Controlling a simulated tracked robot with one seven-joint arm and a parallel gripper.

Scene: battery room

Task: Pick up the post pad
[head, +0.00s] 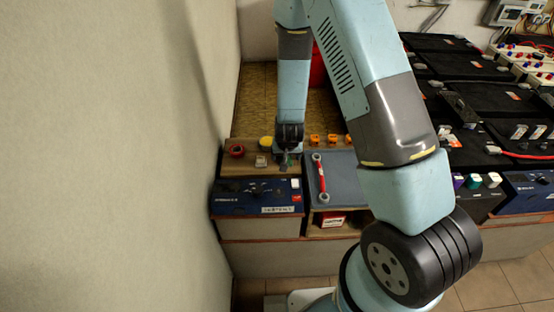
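My gripper (286,163) points down over the wooden shelf top (258,171), just right of a small pale block (261,161). The fingers are small and dark here, and I cannot tell whether they are open or shut, or whether anything is between them. I cannot single out the post pad for sure. Small things near the gripper are the pale block, a yellow item (267,142) behind it and a red ring-shaped item (236,150) at the left. Part of the shelf behind the gripper is hidden by my arm.
A blue device (255,197) sits below the shelf's front. A red tool with pale ends (321,180) lies on a grey mat (340,172) to the right. Several orange pieces (315,139) stand behind it. A wall (110,150) rises close at left; black batteries (450,65) fill the right.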

